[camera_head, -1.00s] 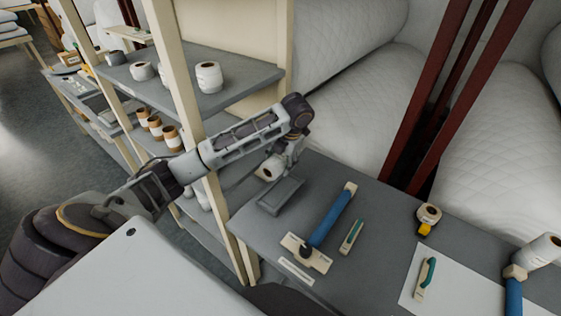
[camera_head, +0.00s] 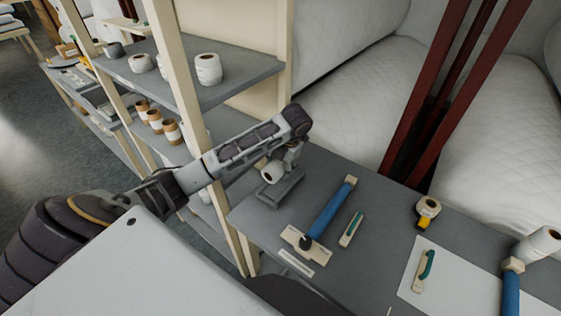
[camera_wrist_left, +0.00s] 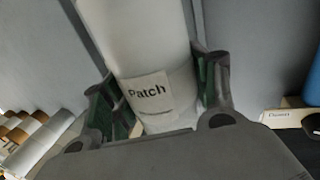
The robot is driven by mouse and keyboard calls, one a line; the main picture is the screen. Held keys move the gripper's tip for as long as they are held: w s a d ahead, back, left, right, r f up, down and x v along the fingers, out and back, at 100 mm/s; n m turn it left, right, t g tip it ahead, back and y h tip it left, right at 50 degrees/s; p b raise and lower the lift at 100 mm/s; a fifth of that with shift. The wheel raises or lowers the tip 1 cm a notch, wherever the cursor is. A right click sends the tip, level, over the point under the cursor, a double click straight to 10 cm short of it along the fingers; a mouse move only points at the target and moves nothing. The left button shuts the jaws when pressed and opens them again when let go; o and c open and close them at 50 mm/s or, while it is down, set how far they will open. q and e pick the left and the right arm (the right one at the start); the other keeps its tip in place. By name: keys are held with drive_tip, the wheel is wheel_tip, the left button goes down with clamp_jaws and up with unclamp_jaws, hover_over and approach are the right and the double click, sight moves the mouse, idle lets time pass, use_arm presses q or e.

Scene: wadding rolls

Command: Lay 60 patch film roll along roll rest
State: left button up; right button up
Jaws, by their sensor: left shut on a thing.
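The patch film roll (camera_wrist_left: 150,45) is a white cylinder with a "Patch" label in the left wrist view. In the head view its round end (camera_head: 272,173) shows below the end of my left arm. My left gripper (camera_wrist_left: 156,76) is shut on the roll, with one finger on each side. The roll rest (camera_head: 284,192) looks to be the grey trough-like block on the bench, just under and in front of the roll in the head view. I cannot tell whether the roll touches it. My right gripper is not in view.
A blue roll (camera_head: 330,212) on a wooden holder and a small green-handled tool (camera_head: 351,229) lie right of the rest. A tape dispenser (camera_head: 427,211) stands farther right. A cream shelf post (camera_head: 188,90) stands close to my left arm.

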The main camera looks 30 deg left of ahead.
sight(278, 183)
use_arm(q)
drive_tip(key=shift+d+x, duration=0.25)
drive_tip(key=shift+x, duration=0.8)
drive_tip(key=shift+d+x, duration=0.25)
drive_tip(key=shift+x, duration=0.85)
drive_tip(key=shift+d+x, duration=0.25)
drive_tip(key=shift+x, duration=0.8)
drive_tip(key=shift+s+f, duration=0.1)
drive_tip(key=shift+f, duration=0.3)
drive_tip(key=shift+f, duration=0.1)
drive_tip(key=o, duration=1)
drive_tip(key=shift+s+d, duration=0.1)
drive_tip(key=shift+c, duration=0.2)
drive_tip(key=o, duration=0.4)
drive_tip(key=shift+f, duration=0.15)
drive_tip(key=shift+r, duration=0.2)
drive_tip(key=shift+r, duration=0.3)
